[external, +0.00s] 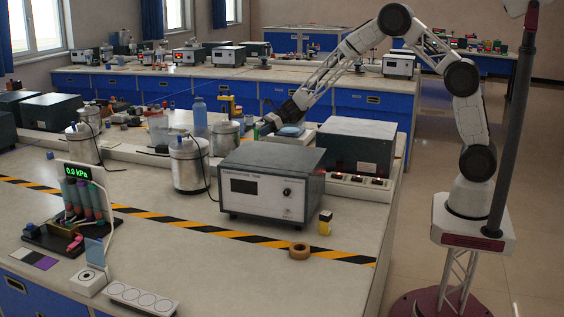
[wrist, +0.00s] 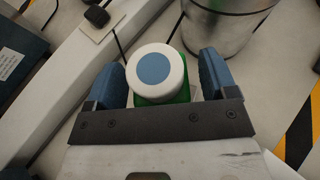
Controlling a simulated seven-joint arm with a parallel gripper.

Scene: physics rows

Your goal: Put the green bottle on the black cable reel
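The green bottle (wrist: 183,95) shows from above in the wrist view, with a white cap that has a blue disc on top. My gripper (wrist: 163,77) has its blue fingers on either side of the bottle. A narrow gap shows at the right finger; the left finger looks very close to the cap, and contact there is unclear. I cannot clearly identify the black cable reel in either view.
Metal canisters (external: 190,163) stand left of my gripper; one is close to it in the wrist view (wrist: 228,25). A blue bottle (external: 200,117) stands nearby. The instrument box (external: 271,182) is in front. A brown tape roll (external: 300,251) lies on the open front bench.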

